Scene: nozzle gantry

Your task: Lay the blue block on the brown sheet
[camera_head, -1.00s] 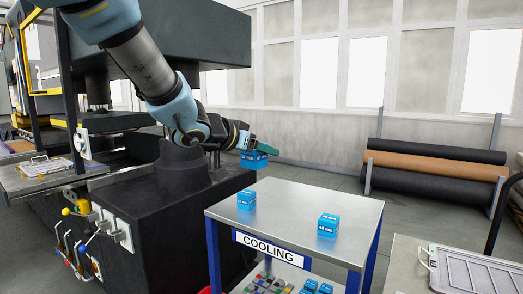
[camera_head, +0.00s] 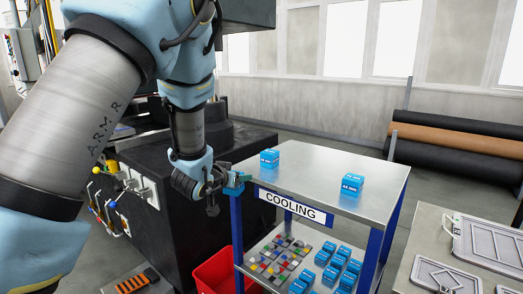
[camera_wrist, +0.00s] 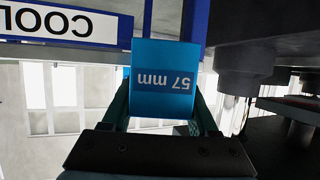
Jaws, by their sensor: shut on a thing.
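My gripper (camera_wrist: 163,100) is shut on a blue block (camera_wrist: 163,75) marked "57 mm", which reads upside down in the wrist view. In the head view my gripper (camera_head: 232,184) is beside the left front corner of the cooling cart, near tabletop height; the held block is hard to make out there. Two other blue blocks stand apart on the cart top, one at the back left (camera_head: 269,159) and one to the right (camera_head: 352,184). I see no flat brown sheet; a brown roll (camera_head: 455,140) lies on the rack at the back right.
The metal cart top (camera_head: 310,175) is mostly bare, with a COOLING sign (camera_head: 293,206) on its front. Several blocks crowd its lower shelf. A red bin (camera_head: 215,272) stands at lower left, a black machine (camera_head: 150,160) behind my arm. A table with trays (camera_head: 490,243) is at right.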

